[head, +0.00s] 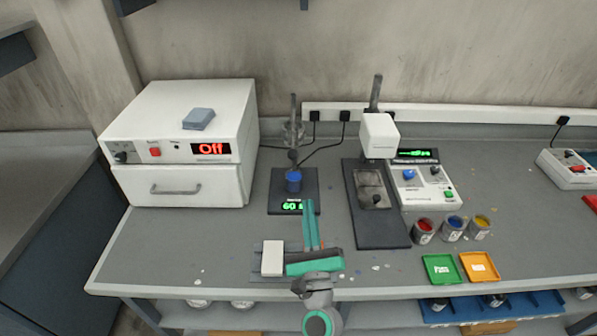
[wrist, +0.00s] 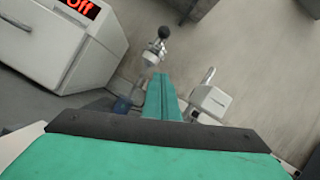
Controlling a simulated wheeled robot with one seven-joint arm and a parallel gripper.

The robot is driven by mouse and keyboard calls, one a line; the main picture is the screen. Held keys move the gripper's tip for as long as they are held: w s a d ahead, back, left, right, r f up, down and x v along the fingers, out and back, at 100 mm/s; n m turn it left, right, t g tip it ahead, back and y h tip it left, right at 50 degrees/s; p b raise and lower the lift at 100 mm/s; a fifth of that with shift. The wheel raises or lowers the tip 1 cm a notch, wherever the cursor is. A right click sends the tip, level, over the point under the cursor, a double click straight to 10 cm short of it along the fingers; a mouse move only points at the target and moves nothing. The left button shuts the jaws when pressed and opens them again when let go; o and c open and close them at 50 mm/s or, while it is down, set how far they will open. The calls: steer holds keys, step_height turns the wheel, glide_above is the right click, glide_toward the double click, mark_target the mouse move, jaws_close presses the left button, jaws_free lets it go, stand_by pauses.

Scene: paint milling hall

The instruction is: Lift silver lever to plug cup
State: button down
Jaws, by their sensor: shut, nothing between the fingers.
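A small stand with a dark base plate (head: 279,178) is on the bench left of centre. The fingers (wrist: 162,82) do not appear to touch the lever.
A white oven (head: 180,140) reading "Off" stands left. A white-headed machine (head: 380,136) with a control box (head: 425,185) stands right. Paint cans (head: 451,230) and green (head: 441,268) and orange (head: 479,266) trays lie front right. A white block (head: 272,258) lies near the front edge.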

steer(key=w+a+r, duration=0.2)
steer(key=w+r, duration=0.4)
steer(key=w, duration=0.1)
steer(key=shift+w+a+r, duration=0.2)
steer(key=shift+a+r, duration=0.1)
steer(key=shift+r, duration=0.1)
stand_by(0.4)
steer(key=r, duration=0.1)
steer(key=s+r, duration=0.1)
steer(key=shift+s+a+r, duration=0.15)
steer(key=shift+s+r, duration=0.15)
steer(key=shift+r, duration=0.05)
glide_toward(296, 157)
steer(key=s, duration=0.1)
steer(key=s+d, duration=0.1)
steer(key=s, duration=0.1)
steer(key=s+d+f, duration=0.1)
steer(key=shift+s+f, duration=0.1)
steer(key=shift+s, duration=0.1)
